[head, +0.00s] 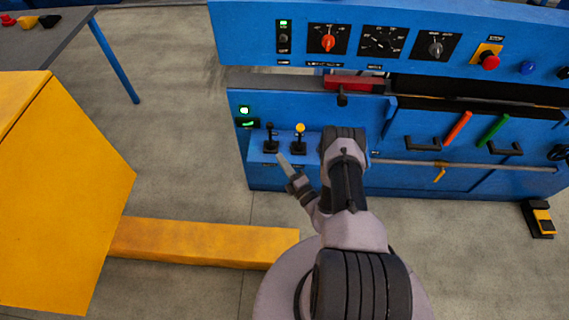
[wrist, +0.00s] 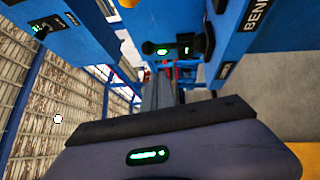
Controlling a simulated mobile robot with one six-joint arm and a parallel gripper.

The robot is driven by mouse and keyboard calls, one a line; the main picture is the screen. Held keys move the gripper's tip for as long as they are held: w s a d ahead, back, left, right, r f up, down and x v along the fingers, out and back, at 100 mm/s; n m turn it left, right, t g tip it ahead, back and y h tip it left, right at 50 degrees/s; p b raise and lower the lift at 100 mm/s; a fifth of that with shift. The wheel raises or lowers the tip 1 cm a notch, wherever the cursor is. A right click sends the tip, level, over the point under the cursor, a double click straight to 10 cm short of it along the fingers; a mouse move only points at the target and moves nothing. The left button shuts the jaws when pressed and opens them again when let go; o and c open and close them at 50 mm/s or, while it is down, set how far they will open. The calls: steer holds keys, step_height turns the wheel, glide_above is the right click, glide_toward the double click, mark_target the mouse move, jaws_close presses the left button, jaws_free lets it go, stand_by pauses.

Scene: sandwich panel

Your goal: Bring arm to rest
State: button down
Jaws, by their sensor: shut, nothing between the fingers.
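My arm reaches forward from the bottom of the head view toward the blue machine panel (head: 241,160). My gripper (head: 281,157) points up and left at the end of the bent arm. Its pale fingers are together and empty. In the picture its tip lies just below two levers, a dark one (head: 270,138) and a yellow-topped one (head: 300,137). I cannot tell whether it touches the panel. In the wrist view the dark gripper body with a green light fills the lower part, and grey fingers (wrist: 165,93) extend beyond it.
The upper panel carries an orange-red knob (head: 328,43) and a red stop button (head: 490,61). Red (head: 458,127) and green (head: 493,130) handles and a rail are at right. A yellow block (head: 60,190) and beam (head: 200,242) stand at left. Grey floor between is clear.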

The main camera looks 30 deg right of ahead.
steer(key=shift+s+f, duration=0.25)
steer(key=shift+s, duration=0.9)
